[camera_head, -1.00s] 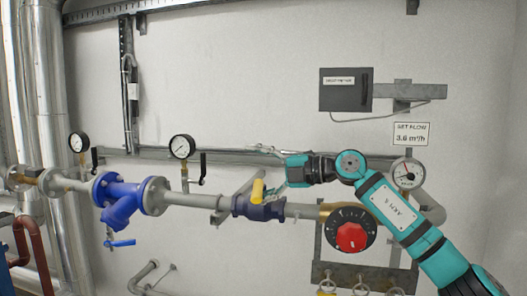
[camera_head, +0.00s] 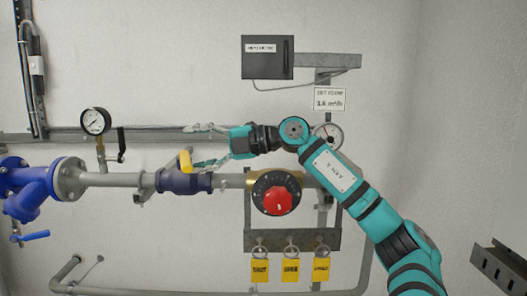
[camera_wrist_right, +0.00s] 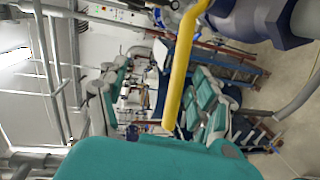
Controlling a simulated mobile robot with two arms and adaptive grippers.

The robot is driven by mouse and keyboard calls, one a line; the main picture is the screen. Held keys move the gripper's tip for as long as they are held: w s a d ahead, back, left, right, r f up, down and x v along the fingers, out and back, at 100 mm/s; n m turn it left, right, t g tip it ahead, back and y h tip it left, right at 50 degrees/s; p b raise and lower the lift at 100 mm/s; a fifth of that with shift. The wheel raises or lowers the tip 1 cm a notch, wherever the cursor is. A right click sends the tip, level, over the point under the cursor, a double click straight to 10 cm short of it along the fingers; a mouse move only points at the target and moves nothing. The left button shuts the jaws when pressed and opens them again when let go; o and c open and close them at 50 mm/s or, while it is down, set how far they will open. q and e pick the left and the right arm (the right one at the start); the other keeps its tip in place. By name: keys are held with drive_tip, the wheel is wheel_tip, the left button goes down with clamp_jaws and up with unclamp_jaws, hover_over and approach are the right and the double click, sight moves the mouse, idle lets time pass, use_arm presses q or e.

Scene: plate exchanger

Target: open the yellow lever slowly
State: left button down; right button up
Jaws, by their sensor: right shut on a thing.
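The yellow lever (camera_head: 186,162) sits on top of the dark blue valve (camera_head: 184,182) in the horizontal grey pipe. It stands up from the valve in the head view. In the wrist view the lever (camera_wrist_right: 182,70) runs from the valve body (camera_wrist_right: 262,18) down to the teal gripper housing. My right gripper (camera_head: 200,146) comes in from the right with its grey fingers at the lever, shut on it. The exact finger contact is hard to see, and the fingers do not show clearly in the wrist view. My left gripper is not in view.
A red knob on a black dial (camera_head: 277,195) is right of the valve. Yellow tags (camera_head: 290,270) hang below on a bracket (camera_head: 262,241). A pressure gauge (camera_head: 95,121) and black handle (camera_head: 121,140) stand left. A grey box (camera_head: 267,58) is above.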

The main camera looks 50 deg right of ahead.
drive_tip(key=shift+s+d+r+b, duration=0.15)
drive_tip(key=shift+s+d+r, duration=0.05)
drive_tip(key=shift+s+r, duration=0.3)
drive_tip(key=shift+s+d+r+b, duration=0.15)
drive_tip(key=shift+s+r, duration=0.25)
drive_tip(key=shift+s, duration=0.05)
drive_tip(key=shift+s+d+b, duration=0.1)
drive_tip(key=shift+s+b, duration=0.25)
drive_tip(key=shift+s, duration=0.05)
drive_tip(key=shift+c, duration=0.2)
drive_tip(key=s+a+f+b+v, duration=0.1)
drive_tip(key=b+v, duration=0.5)
drive_tip(key=v, duration=0.6)
drive_tip(key=shift+s+f, duration=0.4)
